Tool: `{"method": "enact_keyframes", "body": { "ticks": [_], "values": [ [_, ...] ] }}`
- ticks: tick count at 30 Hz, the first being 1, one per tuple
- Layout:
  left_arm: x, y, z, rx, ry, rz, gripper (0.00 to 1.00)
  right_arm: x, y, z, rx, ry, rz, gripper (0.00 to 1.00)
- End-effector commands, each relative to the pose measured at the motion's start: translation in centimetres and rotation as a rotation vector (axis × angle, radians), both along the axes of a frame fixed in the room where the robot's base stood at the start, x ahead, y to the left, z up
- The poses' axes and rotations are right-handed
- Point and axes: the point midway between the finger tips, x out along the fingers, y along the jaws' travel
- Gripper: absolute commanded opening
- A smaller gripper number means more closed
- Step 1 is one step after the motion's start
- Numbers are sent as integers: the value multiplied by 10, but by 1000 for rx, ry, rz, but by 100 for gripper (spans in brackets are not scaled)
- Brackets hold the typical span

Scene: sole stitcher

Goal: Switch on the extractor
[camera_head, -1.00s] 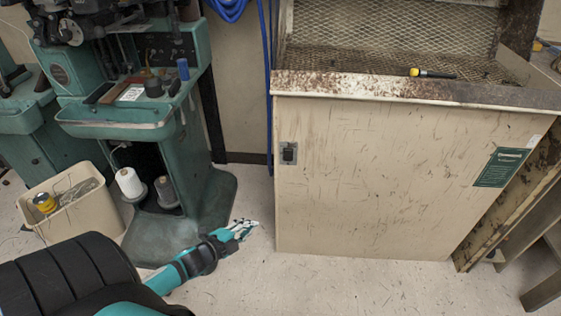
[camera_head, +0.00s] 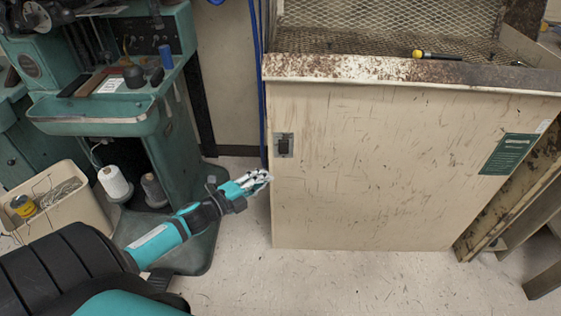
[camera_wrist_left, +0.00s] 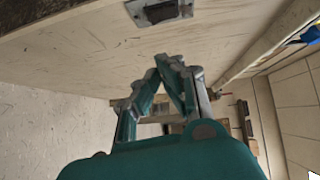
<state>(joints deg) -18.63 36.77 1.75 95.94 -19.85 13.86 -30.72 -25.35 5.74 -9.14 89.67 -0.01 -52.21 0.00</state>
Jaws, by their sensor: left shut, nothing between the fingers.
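The extractor (camera_head: 400,180) is a scuffed cream cabinet with a rusty rim and a mesh top. Its switch (camera_head: 285,145) is a dark rocker on a grey metal plate near the upper left of the front panel. My left gripper (camera_head: 262,179) is shut and empty, just below and left of the switch in the head view. In the left wrist view the switch (camera_wrist_left: 158,11) is at the top edge, partly cut off, beyond the shut fingertips (camera_wrist_left: 170,60). The fingers appear apart from the switch. My right gripper is not in view.
A green stitching machine (camera_head: 100,112) stands at the left, with thread cones on its base. A cream bin (camera_head: 72,216) is beside it. Blue hose hangs at the cabinet's left edge. Floor in front is clear.

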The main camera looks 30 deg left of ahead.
Motion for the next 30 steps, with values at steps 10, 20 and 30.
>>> {"method": "enact_keyframes", "body": {
  "ticks": [10,20,30],
  "values": [
    [69,-15,-6,2,-2,1,0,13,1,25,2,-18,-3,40],
    [97,5,-11,0,1,1,0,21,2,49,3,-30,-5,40],
    [98,5,-11,0,1,0,0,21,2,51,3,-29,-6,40]
  ]
}}
